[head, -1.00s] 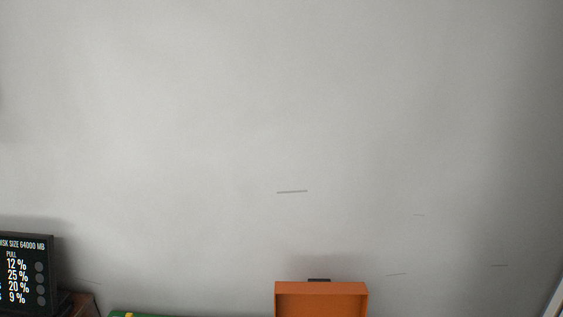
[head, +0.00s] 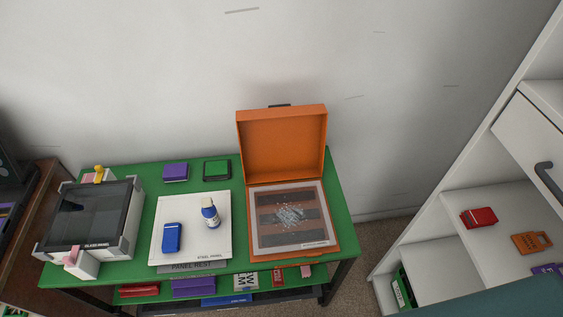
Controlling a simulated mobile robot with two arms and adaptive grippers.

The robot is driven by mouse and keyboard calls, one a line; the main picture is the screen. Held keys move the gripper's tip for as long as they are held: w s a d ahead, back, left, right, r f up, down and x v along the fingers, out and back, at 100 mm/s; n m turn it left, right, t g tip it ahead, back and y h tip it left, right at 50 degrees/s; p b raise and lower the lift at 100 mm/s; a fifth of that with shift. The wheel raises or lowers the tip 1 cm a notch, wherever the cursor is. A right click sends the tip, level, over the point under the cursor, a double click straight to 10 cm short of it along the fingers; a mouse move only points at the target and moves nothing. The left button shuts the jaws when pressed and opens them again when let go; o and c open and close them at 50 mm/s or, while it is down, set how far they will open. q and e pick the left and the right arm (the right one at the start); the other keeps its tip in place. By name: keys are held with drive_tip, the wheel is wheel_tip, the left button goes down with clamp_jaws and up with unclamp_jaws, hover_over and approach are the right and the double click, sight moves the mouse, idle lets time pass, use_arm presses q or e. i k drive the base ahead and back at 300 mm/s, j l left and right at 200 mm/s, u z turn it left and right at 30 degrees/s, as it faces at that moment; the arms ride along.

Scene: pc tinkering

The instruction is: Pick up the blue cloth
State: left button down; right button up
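A small, folded-looking blue item (head: 171,238), which may be the blue cloth, lies on the left part of the white steel panel (head: 216,252) on the green table. A small bottle with a blue label (head: 210,214) stands to its right, apart from it. Another flat blue item (head: 227,300) shows partly on the shelf under the table; I cannot tell what it is. Neither of my grippers is in view.
A glass panel unit (head: 92,214) stands at the table's left. An open orange case (head: 282,143) holding a panel with a pale shattered-looking patch is at the right. Purple (head: 176,171) and green (head: 217,168) items lie behind. White shelves (head: 440,277) stand at far right.

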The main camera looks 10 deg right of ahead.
sight(171, 242)
drive_tip(key=u, duration=0.85)
drive_tip(key=z, duration=1.2)
drive_tip(key=u, duration=1.2)
